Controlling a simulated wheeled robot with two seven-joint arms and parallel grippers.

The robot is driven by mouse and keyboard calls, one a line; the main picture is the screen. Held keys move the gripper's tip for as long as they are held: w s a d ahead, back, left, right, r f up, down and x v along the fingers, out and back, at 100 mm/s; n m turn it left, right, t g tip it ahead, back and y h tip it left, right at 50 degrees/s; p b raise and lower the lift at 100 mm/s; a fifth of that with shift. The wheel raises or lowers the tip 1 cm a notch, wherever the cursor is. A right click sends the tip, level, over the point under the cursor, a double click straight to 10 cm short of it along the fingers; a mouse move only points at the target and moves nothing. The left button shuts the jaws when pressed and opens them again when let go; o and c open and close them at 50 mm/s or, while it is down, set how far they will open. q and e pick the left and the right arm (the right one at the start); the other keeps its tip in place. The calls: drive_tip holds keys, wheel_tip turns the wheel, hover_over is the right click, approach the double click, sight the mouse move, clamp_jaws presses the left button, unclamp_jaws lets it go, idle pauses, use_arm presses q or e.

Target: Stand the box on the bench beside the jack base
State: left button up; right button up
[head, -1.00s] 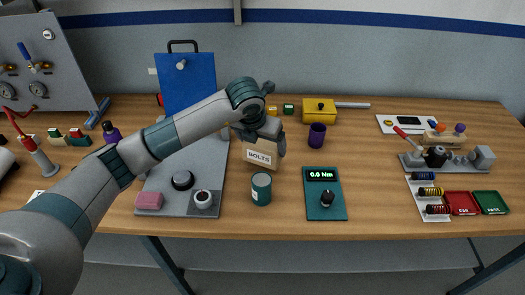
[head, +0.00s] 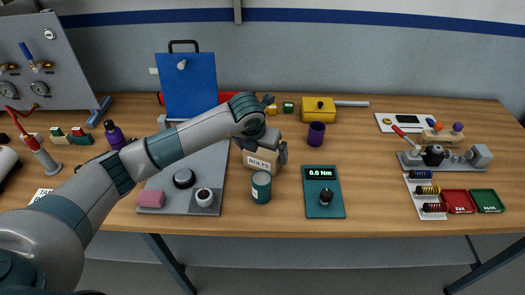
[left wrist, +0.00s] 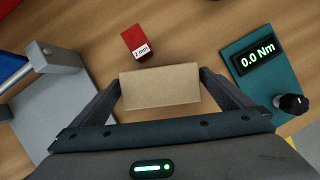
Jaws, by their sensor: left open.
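The tan box (head: 262,162), labelled BOLTS, is on the bench (head: 385,205) right of a grey base plate (head: 212,160). Its label face looks upright and level. I cannot tell for certain that this plate is the jack base. In the left wrist view the box (left wrist: 160,87) shows its plain top, apart from the grey plate (left wrist: 50,115). My left gripper (head: 264,146) is open over the box, with one finger close along each short end; contact cannot be told. It partly covers the box in the head view. My right gripper is not in view.
A teal can (head: 261,187) stands just in front of the box. A torque meter (head: 323,190) lies to the right. A red 2 mm block (left wrist: 138,42) is close by. A blue panel (head: 189,85) rises behind the plate.

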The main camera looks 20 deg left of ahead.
use_arm(q)
drive_tip(key=shift+r, duration=0.1)
drive_tip(key=shift+s+r+b, duration=0.1)
drive_tip(key=shift+r+b, duration=0.2)
drive_tip(key=shift+r, duration=0.1)
drive_tip(key=b+v, duration=0.4)
drive_tip(key=v, duration=0.7)
drive_tip(key=shift+s, duration=0.1)
